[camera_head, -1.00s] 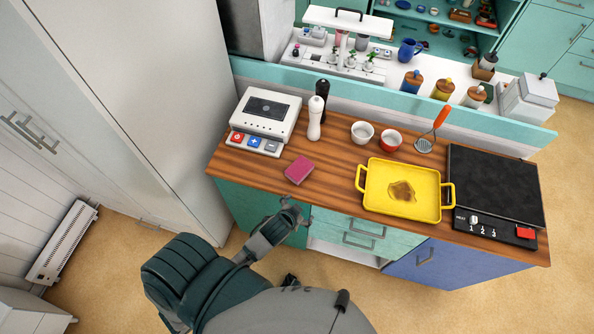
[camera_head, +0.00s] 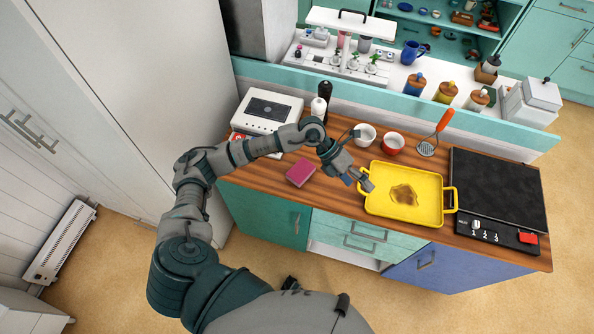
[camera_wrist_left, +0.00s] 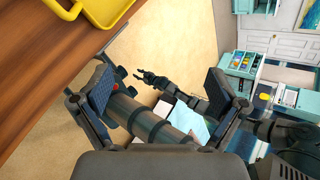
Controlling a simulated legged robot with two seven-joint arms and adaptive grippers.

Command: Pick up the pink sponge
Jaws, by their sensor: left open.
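The pink sponge (camera_head: 300,173) lies flat on the wooden counter (camera_head: 270,181), left of the yellow tray (camera_head: 425,211) in the head view. My left gripper (camera_head: 363,181) is open and empty, at the tray's left handle, to the right of the sponge. I cannot tell whether it touches the tray. In the left wrist view the open fingers of my left gripper (camera_wrist_left: 155,88) are wide apart with no sponge between them. Part of the yellow tray (camera_wrist_left: 105,12) shows there at the top left. My right gripper (camera_wrist_left: 148,77) appears small in that view, its opening unclear.
A white device (camera_head: 268,108) and a white shaker (camera_head: 318,108) stand behind the sponge. A white cup (camera_head: 365,134) and a red cup (camera_head: 392,143) stand behind the tray. A black cooktop (camera_head: 497,190) is at the right. The counter's front edge is clear.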

